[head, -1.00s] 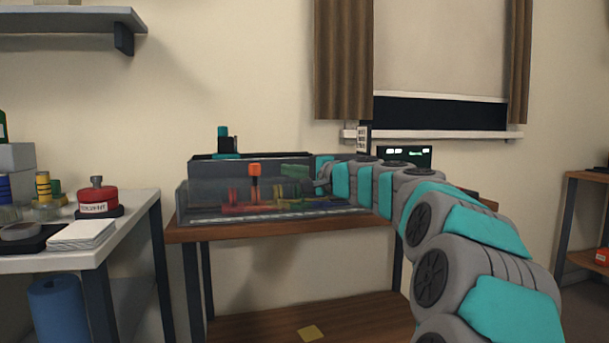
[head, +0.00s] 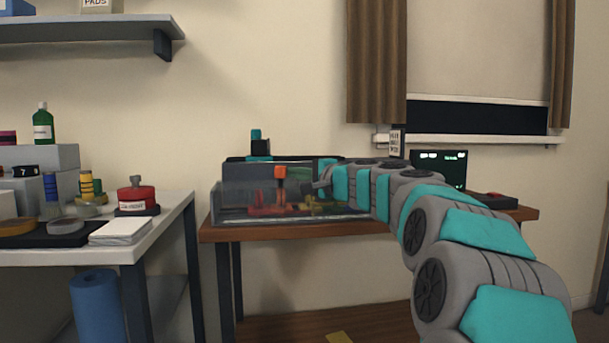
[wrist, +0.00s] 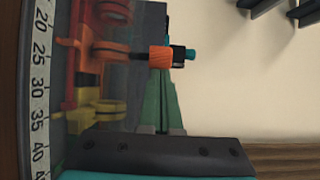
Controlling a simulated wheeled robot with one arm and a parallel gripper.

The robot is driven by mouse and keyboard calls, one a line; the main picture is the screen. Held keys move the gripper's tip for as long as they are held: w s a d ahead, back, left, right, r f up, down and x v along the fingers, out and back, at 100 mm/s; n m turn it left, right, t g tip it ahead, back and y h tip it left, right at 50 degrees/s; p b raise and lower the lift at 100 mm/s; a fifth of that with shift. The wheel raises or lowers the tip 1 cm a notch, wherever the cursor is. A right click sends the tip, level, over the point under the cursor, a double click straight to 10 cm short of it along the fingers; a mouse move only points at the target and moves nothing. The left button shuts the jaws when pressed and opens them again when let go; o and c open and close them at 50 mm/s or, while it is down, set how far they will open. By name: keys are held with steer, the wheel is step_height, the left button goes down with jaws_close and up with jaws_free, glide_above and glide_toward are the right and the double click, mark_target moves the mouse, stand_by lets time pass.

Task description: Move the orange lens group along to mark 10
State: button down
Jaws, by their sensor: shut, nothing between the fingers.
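The orange lens group shows as an orange knob (head: 280,172) on a thin upright stem inside the clear-fronted rail box (head: 232,205). In the wrist view the orange knob (wrist: 160,56) lies sideways, and its stem runs left to an orange-red ring and carriage. It stands roughly level with mark 25 on the white scale (wrist: 40,90); mark 10 is outside the wrist view. My gripper (head: 309,188) is just right of the stem, apparently apart from it. In the wrist view its closed fingers (wrist: 160,78) end just below the knob, with nothing between them.
A yellow group (wrist: 95,110) sits beside the orange one, towards the higher marks. A teal-topped dark object (head: 260,143) stands behind the box. A white side table (head: 170,215) with a red canister (head: 136,196) is at left. A monitor (head: 440,168) is at right.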

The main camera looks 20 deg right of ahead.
mark_target(267, 185)
steer(key=a, duration=0.2)
steer(key=w+a, duration=0.1)
steer(key=a, duration=0.3)
steer(key=shift+w+f, duration=0.1)
steer(key=shift+w, duration=0.25)
steer(key=shift+w+a+b, duration=0.1)
steer(key=shift+a+b, duration=0.2)
steer(key=shift+a, duration=0.15)
